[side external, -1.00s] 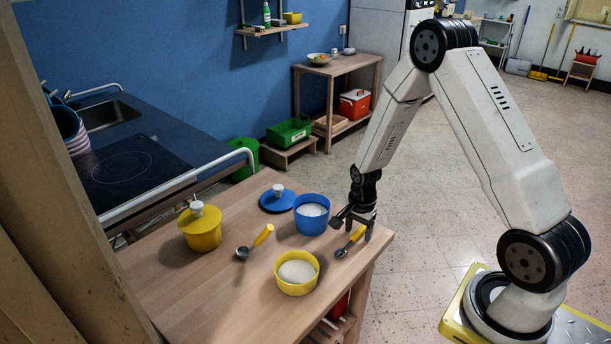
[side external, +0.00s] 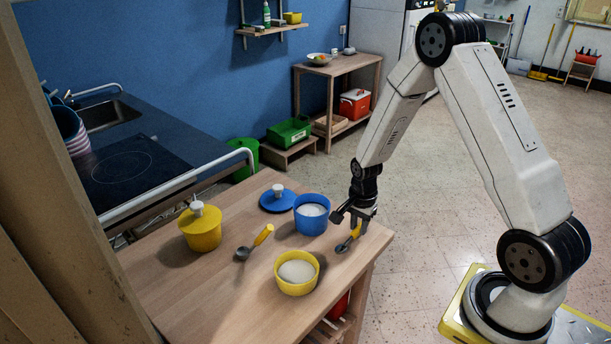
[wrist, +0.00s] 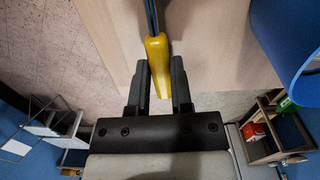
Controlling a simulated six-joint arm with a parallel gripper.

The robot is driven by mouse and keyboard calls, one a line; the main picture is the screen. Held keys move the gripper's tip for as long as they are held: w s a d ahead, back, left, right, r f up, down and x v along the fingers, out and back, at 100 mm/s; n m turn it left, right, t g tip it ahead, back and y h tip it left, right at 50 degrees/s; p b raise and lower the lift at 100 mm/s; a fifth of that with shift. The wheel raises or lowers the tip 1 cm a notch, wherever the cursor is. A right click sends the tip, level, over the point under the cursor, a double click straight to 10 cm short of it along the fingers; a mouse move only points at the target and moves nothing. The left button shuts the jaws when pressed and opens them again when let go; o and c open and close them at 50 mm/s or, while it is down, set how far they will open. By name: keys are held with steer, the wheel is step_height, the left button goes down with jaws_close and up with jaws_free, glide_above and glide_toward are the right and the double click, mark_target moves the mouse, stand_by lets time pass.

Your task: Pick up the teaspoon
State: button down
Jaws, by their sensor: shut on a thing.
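A spoon with a yellow handle and grey metal bowl (side external: 342,247) is at the near right corner of the wooden table. My gripper (side external: 357,222) points down over this corner and is shut on the yellow handle; the bowl sticks out to the left, and I cannot tell whether it touches the table. In the wrist view the yellow handle (wrist: 158,60) lies between the two dark fingers, its metal shaft running up out of the picture. A second spoon (side external: 243,252), also yellow-handled, lies farther left on the table, untouched.
A blue pot (side external: 311,224) with white contents stands close left of my gripper, its blue lid (side external: 278,204) beside it. An open yellow pot (side external: 296,288) stands in front, and a lidded yellow pot (side external: 203,240) at the left. The table (side external: 225,300) is bare at front left.

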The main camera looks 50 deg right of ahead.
steer(key=s+a+r, duration=0.4)
steer(key=s+r, duration=0.7)
steer(key=s, duration=0.2)
steer(key=shift+s+r, duration=0.2)
steer(key=shift+s, duration=0.05)
stand_by(0.7)
